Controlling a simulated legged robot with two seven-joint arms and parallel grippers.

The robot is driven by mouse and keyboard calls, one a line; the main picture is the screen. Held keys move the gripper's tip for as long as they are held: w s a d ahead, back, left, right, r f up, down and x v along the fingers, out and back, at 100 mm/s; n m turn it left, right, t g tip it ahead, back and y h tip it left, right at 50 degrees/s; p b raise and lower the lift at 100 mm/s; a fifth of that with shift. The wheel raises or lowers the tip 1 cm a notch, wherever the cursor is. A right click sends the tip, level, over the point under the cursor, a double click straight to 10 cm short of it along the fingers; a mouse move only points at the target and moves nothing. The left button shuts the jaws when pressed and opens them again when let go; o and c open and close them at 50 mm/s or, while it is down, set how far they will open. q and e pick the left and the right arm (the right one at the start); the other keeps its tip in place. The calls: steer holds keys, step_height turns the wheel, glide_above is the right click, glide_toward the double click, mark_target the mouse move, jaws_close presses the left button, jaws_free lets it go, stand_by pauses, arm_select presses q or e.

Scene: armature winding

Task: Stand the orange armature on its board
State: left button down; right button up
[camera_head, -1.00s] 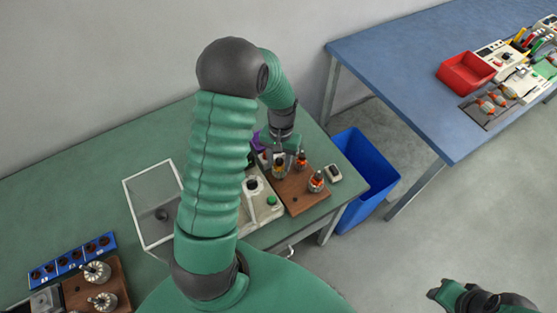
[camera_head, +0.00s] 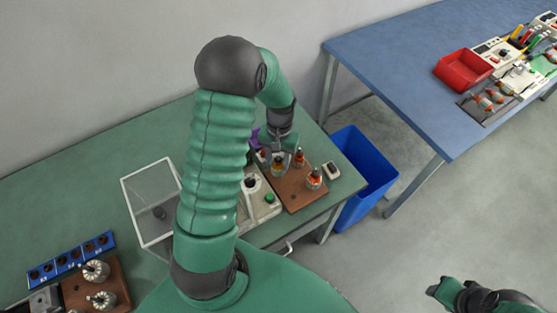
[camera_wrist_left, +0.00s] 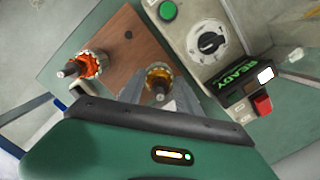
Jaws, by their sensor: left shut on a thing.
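The orange armature, amber in colour, is upright between the fingers of my left gripper (camera_head: 279,158), which is shut on it. In the left wrist view the armature (camera_wrist_left: 158,78) is seen end-on, with the fingertips (camera_wrist_left: 160,100) against it. It is over the far left part of its brown board (camera_head: 291,201); I cannot tell whether its lower end touches the board.
Left of the board is a pale machine (camera_head: 262,205) with a green button and a dial. A small device (camera_head: 332,170) lies right of the board. A clear-sided box (camera_head: 148,205) stands further left. A blue bin (camera_head: 365,170) is beyond the table edge.

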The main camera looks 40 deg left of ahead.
arm_select(q)
steer(key=shift+a, duration=0.15)
step_height(320, 180, up, 3)
steer(key=p, duration=0.2)
steer(key=shift+a+f+p, duration=0.15)
steer(key=shift+p, duration=0.25)
steer(key=shift+r+p, duration=0.55)
steer(key=shift+r, duration=0.15)
steer(key=shift+d, duration=0.2)
